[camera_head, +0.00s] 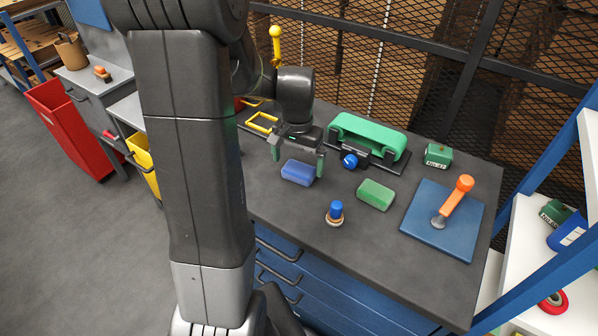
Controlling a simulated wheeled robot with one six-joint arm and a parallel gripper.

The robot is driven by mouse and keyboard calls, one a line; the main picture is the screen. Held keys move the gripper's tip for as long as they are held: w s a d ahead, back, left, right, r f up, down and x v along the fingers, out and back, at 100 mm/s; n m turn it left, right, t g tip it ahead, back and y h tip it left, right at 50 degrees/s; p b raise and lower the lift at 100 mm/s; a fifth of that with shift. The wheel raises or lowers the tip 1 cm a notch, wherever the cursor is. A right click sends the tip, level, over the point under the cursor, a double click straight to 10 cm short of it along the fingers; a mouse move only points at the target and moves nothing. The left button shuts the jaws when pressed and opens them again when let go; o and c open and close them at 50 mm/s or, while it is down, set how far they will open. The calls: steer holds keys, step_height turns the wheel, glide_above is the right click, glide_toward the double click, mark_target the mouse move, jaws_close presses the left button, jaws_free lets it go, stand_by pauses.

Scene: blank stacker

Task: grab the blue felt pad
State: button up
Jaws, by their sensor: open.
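The blue felt pad (298,172) is a small rounded block lying flat on the dark grey worktop (345,240), left of the middle. My gripper (298,158) is open, with one finger near the pad's upper left and the other near its right end. The fingers point down. The picture does not clearly show how high the fingertips are above the worktop or whether they touch the pad.
A green block (375,195) lies to the right, and a blue-topped knob (335,213) stands in front. A green-padded device (368,138) sits behind. An orange-handled tool (455,200) stands on a blue mat (425,230). A yellow frame (262,123) lies at the back left.

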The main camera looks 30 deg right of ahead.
mark_target(297, 172)
step_height(297, 172, down, 4)
steer(key=shift+a+f, duration=0.15)
steer(key=shift+c, duration=0.4)
steer(key=c, duration=0.9)
